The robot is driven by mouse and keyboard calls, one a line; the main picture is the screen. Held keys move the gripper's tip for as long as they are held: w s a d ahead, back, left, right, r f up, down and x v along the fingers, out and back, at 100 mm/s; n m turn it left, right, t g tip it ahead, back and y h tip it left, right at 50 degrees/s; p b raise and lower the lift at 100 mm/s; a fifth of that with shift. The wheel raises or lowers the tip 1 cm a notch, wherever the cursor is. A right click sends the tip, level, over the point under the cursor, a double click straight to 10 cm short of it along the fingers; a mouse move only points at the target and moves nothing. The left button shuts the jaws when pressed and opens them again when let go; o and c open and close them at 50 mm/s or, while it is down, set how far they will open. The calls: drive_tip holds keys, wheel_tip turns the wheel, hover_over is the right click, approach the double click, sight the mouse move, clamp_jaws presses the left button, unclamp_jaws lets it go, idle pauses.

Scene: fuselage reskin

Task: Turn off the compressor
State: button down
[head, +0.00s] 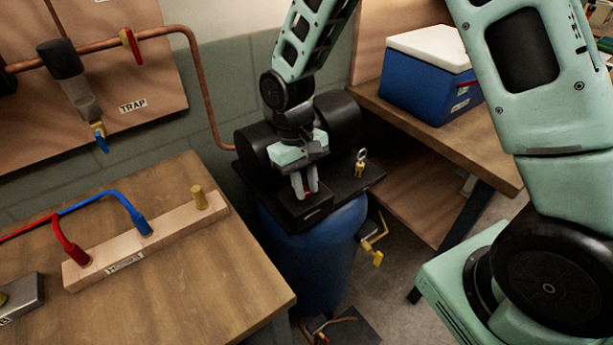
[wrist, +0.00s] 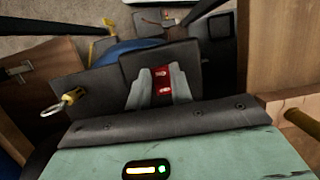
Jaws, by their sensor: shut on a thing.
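The compressor has a blue tank (head: 315,255) with a black motor (head: 337,122) and a black top plate. A black switch box (head: 312,212) sits on the front of the plate. It also shows in the wrist view (wrist: 190,60). A red switch (wrist: 163,79) is on the box. My gripper (head: 306,192) points down over the box, and in the wrist view its fingertips (wrist: 160,88) are on either side of the red switch, shut on it. The sides of the switch are hidden by the fingers.
A brass fitting with a ring (head: 361,163) stands right of my gripper. A yellow-handled valve (head: 375,245) sticks out from the tank's side. A wooden bench (head: 190,285) with a hose rack (head: 150,238) is at left. A blue cooler (head: 428,75) stands on the right bench.

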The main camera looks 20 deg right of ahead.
drive_tip(key=c, duration=1.2)
unclamp_jaws()
drive_tip(key=shift+c, duration=0.2)
drive_tip(key=shift+w+r, duration=0.1)
drive_tip(key=shift+r, duration=0.05)
drive_tip(key=d+b+v, duration=0.1)
drive_tip(key=v, duration=1.6)
drive_tip(key=shift+a, duration=0.45)
drive_tip(key=shift+r, duration=0.1)
drive_tip(key=s+a+f+n+t, duration=0.1)
drive_tip(key=s+a+f+n, duration=0.1)
drive_tip(key=s, duration=1)
drive_tip(key=s+a+f+n+t+y, duration=0.1)
drive_tip(key=s+a+f+n+t, duration=0.1)
drive_tip(key=s, duration=1)
drive_tip(key=shift+a+n, duration=0.7)
drive_tip(key=shift+a, duration=0.05)
